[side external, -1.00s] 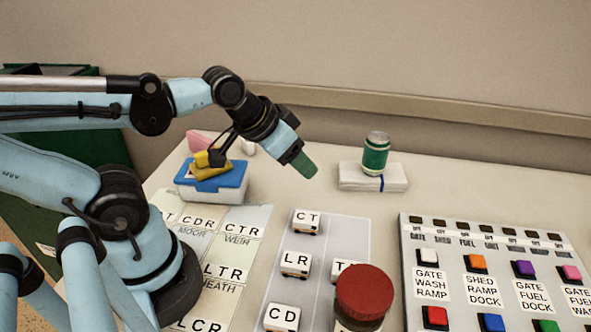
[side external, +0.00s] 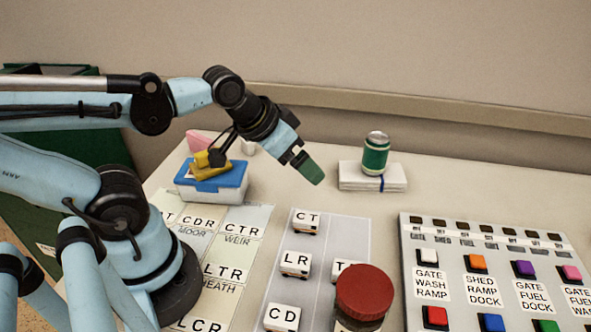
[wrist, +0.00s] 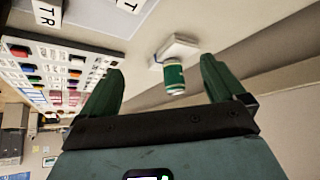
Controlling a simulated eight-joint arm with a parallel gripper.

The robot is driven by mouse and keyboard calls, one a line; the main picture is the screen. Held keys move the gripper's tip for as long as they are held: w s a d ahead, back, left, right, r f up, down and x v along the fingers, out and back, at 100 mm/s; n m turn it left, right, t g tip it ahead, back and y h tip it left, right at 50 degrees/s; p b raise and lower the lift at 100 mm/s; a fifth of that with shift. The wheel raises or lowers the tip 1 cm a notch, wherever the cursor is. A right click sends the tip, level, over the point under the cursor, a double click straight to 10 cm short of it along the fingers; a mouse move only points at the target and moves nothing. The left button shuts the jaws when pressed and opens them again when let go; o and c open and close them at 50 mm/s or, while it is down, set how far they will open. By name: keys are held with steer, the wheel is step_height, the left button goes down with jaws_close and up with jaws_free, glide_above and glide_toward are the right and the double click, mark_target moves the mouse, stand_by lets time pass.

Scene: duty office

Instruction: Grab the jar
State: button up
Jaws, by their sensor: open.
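The fingers also frame the wrist view (wrist: 160,85). Nothing touches the jar.
A blue-lidded box (side external: 213,188) with a yellow object on it stands left of my gripper. A red-topped round object (side external: 364,294) is at the front. A button panel (side external: 455,310) lies at right, and lettered blocks (side external: 307,221) sit on a grey board. The table between gripper and stack looks clear.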

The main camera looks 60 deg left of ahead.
steer(key=m+g+h, duration=1.1)
steer(key=m+h, duration=0.2)
steer(key=m, duration=0.8)
glide_toward(357, 272)
steer(key=d, duration=0.1)
steer(key=x, duration=0.6)
steer(key=shift+s, duration=0.4)
steer(key=shift+w+x, duration=0.15)
steer(key=shift+x, duration=1.35)
steer(key=shift+w+x, duration=0.15)
steer(key=shift+x, duration=1.3)
steer(key=shift+f, duration=0.2)
